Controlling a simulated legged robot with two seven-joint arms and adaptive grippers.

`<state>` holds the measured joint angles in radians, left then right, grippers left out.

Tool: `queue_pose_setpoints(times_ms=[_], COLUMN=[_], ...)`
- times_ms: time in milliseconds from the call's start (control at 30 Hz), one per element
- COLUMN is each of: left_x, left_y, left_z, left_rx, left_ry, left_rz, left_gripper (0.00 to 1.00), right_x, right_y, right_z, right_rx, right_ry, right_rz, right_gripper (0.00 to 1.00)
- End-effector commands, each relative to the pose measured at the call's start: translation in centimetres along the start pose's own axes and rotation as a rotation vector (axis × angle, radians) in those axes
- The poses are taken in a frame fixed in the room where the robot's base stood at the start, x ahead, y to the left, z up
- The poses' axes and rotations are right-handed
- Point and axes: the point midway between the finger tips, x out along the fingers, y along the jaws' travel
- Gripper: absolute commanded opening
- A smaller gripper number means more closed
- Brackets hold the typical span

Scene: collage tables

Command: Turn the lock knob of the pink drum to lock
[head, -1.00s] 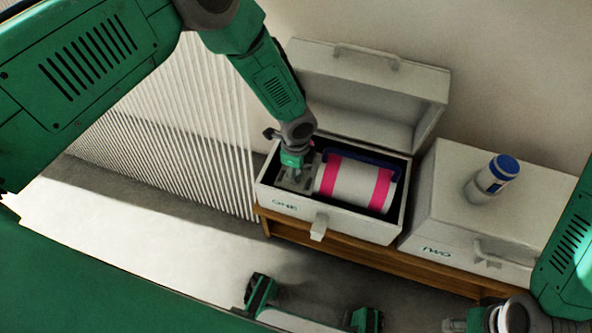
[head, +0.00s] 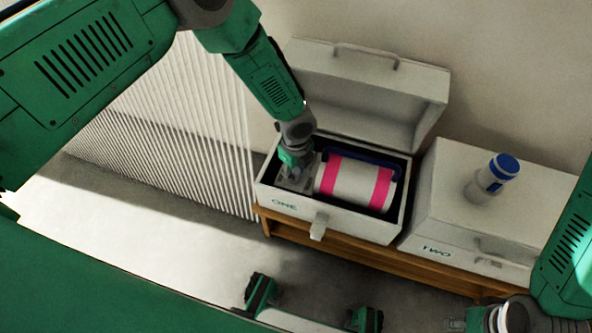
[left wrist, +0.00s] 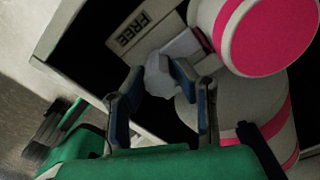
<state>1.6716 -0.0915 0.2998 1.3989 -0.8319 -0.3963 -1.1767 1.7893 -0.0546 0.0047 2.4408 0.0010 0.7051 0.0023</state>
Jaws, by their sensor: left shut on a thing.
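The pink drum (head: 350,184), white with pink bands and a dark blue handle, lies on its side in the open case marked ONE (head: 335,222). My left gripper (head: 297,180) reaches down into the case at the drum's left end. In the left wrist view, its two fingers (left wrist: 160,78) are shut on a pale faceted knob (left wrist: 158,72), one finger on each side. A plate reading FREE (left wrist: 140,28) is beside the knob. The drum's pink and white parts (left wrist: 272,38) fill the right of that view. My right gripper (head: 470,319) is low at the right, partly cut off, its fingers unclear.
The case's lid (head: 365,95) stands open behind it. A ribbed white panel (head: 190,130) is at the left.

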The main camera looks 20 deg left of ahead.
Motion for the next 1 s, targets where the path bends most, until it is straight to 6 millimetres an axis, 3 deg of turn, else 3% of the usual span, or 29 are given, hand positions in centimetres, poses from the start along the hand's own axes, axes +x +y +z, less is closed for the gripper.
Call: queue_pose_setpoints(times_ms=[233,267,300,700,833,1000], left_x=[-0.1,-0.1,-0.1,-0.5,-2.4,-6.1], left_y=[-0.1,0.0,0.0,0.0,-0.1,-0.1], left_z=[0.0,0.0,0.0,0.1,0.1,0.1], left_rx=[0.001,0.001,0.001,0.000,0.000,0.000], left_ry=[-0.001,-0.001,-0.001,-0.001,-0.002,-0.002], left_rz=[-0.001,-0.001,-0.001,0.000,-0.001,-0.002], left_gripper=[0.00,0.31,0.44,0.44,0.44,0.44], right_x=[0.0,0.0,0.0,-0.1,-0.1,-0.1], right_y=[0.0,0.0,0.0,0.0,0.0,0.0], right_z=[0.0,0.0,0.0,0.2,0.2,0.1], right_rx=[0.000,0.000,0.000,0.000,0.000,0.000], right_ry=[0.000,0.000,0.000,0.003,0.003,0.003], right_rz=[0.000,0.000,0.000,0.000,0.000,0.000], right_gripper=[0.40,0.40,0.40,0.40,0.40,0.40])
